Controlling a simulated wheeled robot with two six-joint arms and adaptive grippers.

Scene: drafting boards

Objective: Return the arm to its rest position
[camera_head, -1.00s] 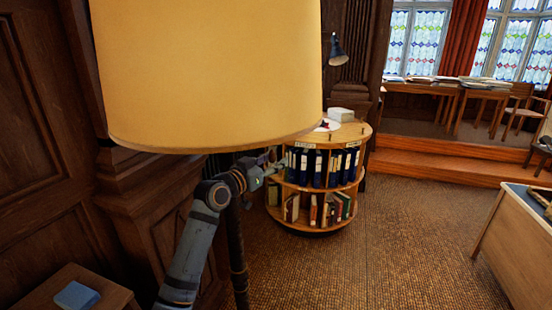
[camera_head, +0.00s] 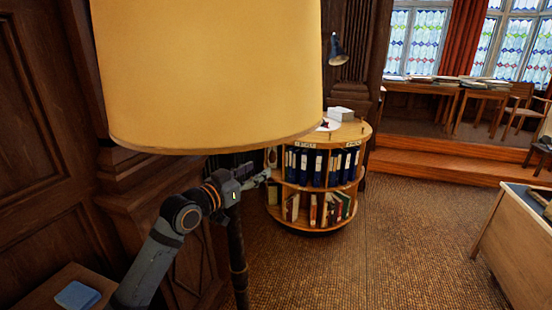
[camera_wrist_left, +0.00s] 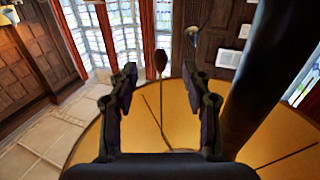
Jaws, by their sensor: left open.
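My left gripper (camera_head: 268,174) shows small in the head view, behind the lamp pole and below the yellow lampshade (camera_head: 210,80), in front of the left side of the round bookcase (camera_head: 345,134). In the left wrist view its two dark fingers (camera_wrist_left: 160,76) stand apart with nothing held between them. My left arm comes up from the lower left and bends at the wrist. My right gripper is not in view.
The dark lamp pole (camera_head: 237,255) stands right by my left arm. Wood panelling (camera_head: 30,120) is at left, with a small table (camera_head: 40,300) bearing a blue book (camera_head: 77,296). A desk (camera_head: 515,230) is at right. Carpet (camera_head: 390,240) between is clear.

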